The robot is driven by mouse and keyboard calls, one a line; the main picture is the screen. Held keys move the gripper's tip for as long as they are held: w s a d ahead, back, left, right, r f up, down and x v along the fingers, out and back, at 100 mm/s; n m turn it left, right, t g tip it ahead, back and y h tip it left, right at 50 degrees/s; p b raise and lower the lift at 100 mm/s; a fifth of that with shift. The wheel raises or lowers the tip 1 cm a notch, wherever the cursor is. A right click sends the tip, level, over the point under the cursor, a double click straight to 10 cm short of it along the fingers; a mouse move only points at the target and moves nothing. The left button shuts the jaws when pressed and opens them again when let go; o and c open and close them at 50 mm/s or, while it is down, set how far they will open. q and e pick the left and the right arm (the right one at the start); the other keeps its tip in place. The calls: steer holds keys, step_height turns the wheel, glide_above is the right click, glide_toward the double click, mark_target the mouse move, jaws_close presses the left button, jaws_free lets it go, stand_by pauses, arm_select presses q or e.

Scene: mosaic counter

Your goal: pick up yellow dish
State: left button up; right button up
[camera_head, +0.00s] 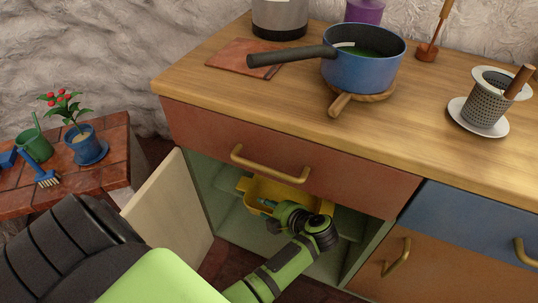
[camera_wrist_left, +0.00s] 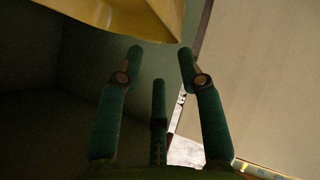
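The yellow dish (camera_head: 285,193) is inside the open cabinet under the counter, just below the drawer with the brass handle. My left gripper (camera_head: 270,212) reaches into the cabinet and covers part of the dish's front. In the left wrist view, the dish (camera_wrist_left: 130,12) fills the top edge, beyond the fingertips. The green fingers of the left gripper (camera_wrist_left: 160,55) are spread with nothing between them. They look apart from the dish, though the exact gap is hard to tell. My right gripper is not in view.
The open cabinet door (camera_head: 170,215) stands left of my left forearm. The drawer handle (camera_head: 268,165) juts out above the gripper. A blue pan (camera_head: 362,72) and a strainer cup (camera_head: 487,104) stand on the counter. A potted plant (camera_head: 85,146) stands on a side table.

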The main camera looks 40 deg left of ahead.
arm_select(q)
step_height(320, 180, up, 5)
steer(key=shift+r, duration=0.15)
